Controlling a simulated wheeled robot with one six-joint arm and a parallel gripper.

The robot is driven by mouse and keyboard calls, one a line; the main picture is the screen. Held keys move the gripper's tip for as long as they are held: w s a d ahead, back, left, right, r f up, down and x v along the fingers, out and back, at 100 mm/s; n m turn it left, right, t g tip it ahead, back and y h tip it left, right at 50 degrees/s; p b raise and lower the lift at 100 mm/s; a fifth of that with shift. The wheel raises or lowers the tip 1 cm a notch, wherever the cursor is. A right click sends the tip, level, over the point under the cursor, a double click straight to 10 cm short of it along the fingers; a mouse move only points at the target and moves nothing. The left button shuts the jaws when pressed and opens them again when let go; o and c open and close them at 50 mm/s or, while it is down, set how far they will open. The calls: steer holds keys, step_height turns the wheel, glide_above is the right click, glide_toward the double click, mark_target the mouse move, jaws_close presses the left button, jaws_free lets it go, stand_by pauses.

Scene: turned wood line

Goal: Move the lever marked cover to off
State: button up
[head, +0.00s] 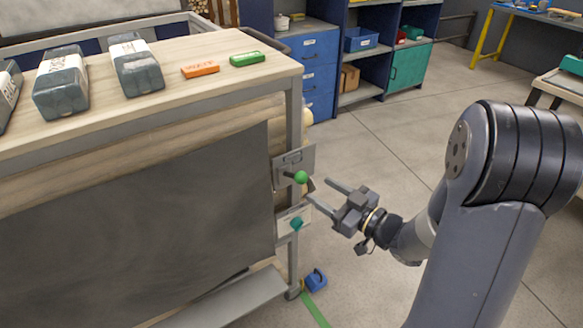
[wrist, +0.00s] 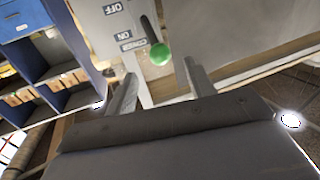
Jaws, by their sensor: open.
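The cover lever has a round green knob (head: 301,177) on a grey plate (head: 308,158) at the right end of the wooden-topped bench. In the wrist view the knob (wrist: 160,54) stands out from a plate marked OFF, ON and COVER (wrist: 133,45), lettered upside down. The knob appears nearer the ON mark than the OFF mark, though the angle makes its exact setting unclear. My gripper (head: 318,189) is open and empty, just right of and slightly below the knob. In the wrist view the knob lies just beyond the gap between the fingertips (wrist: 160,72), with no contact visible.
A second plate with a teal knob (head: 297,223) sits just below. On the bench top (head: 150,112) are an orange block (head: 200,69), a green block (head: 247,59) and several grey-white blocks. A blue object (head: 316,279) lies on the floor. Open floor surrounds my arm.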

mark_target(295, 174)
steer(key=x, duration=0.9)
steer(key=shift+w+a+p, duration=0.2)
steer(key=shift+a+p, duration=0.05)
steer(key=shift+p, duration=0.05)
steer(key=shift+c, duration=0.4)
jaws_close()
